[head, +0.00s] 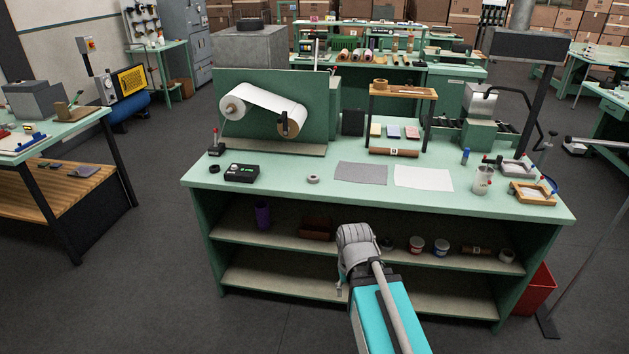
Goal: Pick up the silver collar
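A small silver-grey ring, which looks like the silver collar (313,179), lies flat on the green bench top (290,196) near its front edge. It is left of the grey sheet and clear of other objects. My arm rises from the bottom of the head view in front of the bench, with its grey end part overlapping the lower shelves. No gripper fingers can be made out, so I cannot tell what my gripper is doing. Nothing covers the collar.
A black control box (241,172) and a black ring (214,168) lie left of the collar. A grey sheet (361,173) and a white sheet (423,178) lie to its right. A roll stand (270,90) rises behind. Bare bench surrounds the collar.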

